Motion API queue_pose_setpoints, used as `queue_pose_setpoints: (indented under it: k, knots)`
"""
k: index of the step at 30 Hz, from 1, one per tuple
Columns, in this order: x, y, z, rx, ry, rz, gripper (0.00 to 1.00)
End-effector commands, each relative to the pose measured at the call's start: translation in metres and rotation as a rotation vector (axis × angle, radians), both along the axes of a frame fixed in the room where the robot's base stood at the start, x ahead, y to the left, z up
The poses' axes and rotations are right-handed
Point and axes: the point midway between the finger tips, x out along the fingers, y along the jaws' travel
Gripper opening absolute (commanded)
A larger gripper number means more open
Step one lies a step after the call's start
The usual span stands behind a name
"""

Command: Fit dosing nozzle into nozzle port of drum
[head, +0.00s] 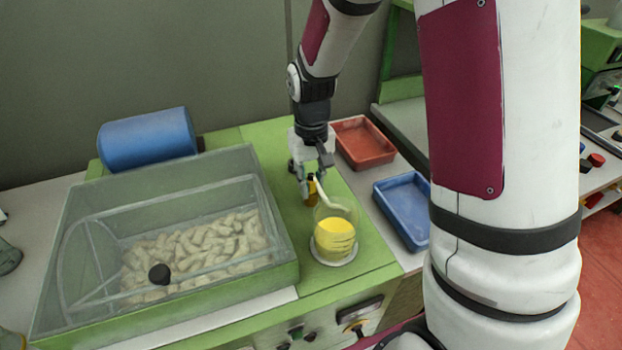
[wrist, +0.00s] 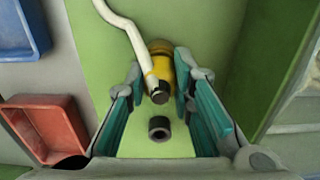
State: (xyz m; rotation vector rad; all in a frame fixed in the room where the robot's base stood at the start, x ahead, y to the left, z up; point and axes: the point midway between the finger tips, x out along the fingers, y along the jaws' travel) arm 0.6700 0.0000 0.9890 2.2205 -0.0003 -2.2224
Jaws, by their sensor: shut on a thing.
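The yellow dosing nozzle (wrist: 162,66) has a dark tip and a pale hose (wrist: 129,30). My gripper (wrist: 157,68) is shut on it, with one teal-padded finger on each side. In the wrist view the dark tip points down the picture, towards a black ring with a round hole (wrist: 160,128), which looks like the nozzle port. The tip and ring appear apart; their depth gap cannot be told. In the head view my gripper (head: 309,180) holds the nozzle (head: 312,192) above the green machine top; the ring cannot be made out there. A clear drum housing (head: 165,205) holds corks.
A glass of yellow liquid (head: 335,238) stands on a pale disc close to my gripper, near the hose. A red tray (head: 363,142) and a blue tray (head: 405,208) lie to the right. A blue cylinder (head: 148,138) lies behind the housing.

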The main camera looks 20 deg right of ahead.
Motion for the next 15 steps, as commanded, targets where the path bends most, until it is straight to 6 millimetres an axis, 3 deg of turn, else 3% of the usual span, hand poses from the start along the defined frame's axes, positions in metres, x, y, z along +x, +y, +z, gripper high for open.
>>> queue_pose_setpoints:
  k: [1,3,4,15]
  knots:
    - [0.0003,0.0000,0.0000,0.000,-0.001,0.000,0.26]
    - [0.0003,0.0000,0.0002,0.000,-0.001,0.000,0.42]
    - [0.0003,0.0000,0.0003,0.000,-0.001,0.000,0.45]
    - [0.0008,0.0000,0.0041,0.000,-0.003,0.000,0.45]
